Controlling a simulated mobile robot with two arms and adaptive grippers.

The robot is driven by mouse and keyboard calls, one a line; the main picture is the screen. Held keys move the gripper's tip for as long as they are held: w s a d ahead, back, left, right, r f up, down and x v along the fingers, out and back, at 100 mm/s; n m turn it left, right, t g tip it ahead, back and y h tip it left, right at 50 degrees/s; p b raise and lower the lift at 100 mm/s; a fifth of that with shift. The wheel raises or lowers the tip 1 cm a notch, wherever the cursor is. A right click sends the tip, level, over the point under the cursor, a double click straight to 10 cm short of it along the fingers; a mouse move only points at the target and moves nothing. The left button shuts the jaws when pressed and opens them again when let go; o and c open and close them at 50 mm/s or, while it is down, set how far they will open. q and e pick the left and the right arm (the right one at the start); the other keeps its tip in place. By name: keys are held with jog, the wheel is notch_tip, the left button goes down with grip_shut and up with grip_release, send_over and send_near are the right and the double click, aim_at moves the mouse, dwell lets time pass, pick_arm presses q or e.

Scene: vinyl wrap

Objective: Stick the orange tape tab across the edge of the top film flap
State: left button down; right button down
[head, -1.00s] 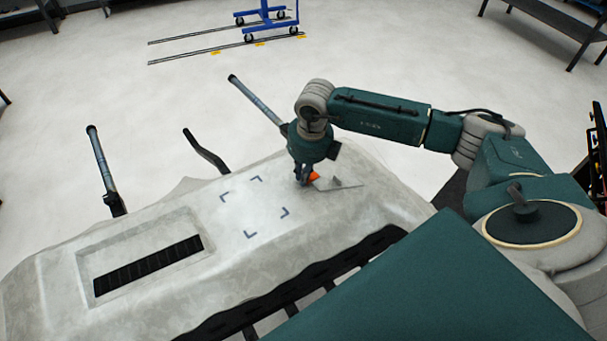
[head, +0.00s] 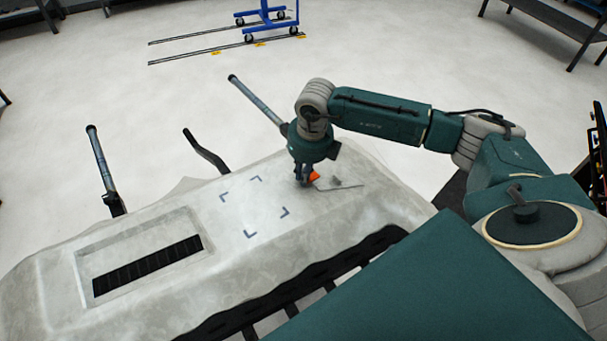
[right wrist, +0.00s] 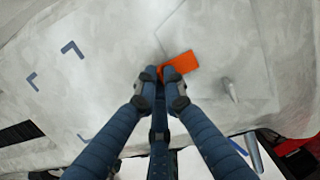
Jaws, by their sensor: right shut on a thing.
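The orange tape tab (head: 314,176) is held in my right gripper (head: 303,181), whose fingers point down at the pale wrapped surface. In the right wrist view the tab (right wrist: 180,66) sticks out past the closed fingertips (right wrist: 163,76). It lies over or just above the near-left edge of the square film flap (right wrist: 218,50); I cannot tell whether it touches. In the head view the flap (head: 342,186) lies nearly flat, right of the fingers, its edge a thin line. My left gripper is not in view.
A small grey stub (right wrist: 230,90) stands on the flap. Blue corner marks (head: 284,212) lie on the wrap left of my right gripper. A recessed black slotted panel (head: 148,266) is further left. Bars (head: 255,98) rise behind the wrapped body.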

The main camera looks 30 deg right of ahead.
jog(key=shift+f, duration=0.1)
jog(key=c, duration=1.8)
grip_release()
notch_tip(320, 180, up, 12)
jog(key=s, duration=0.1)
jog(key=shift+s, duration=0.4)
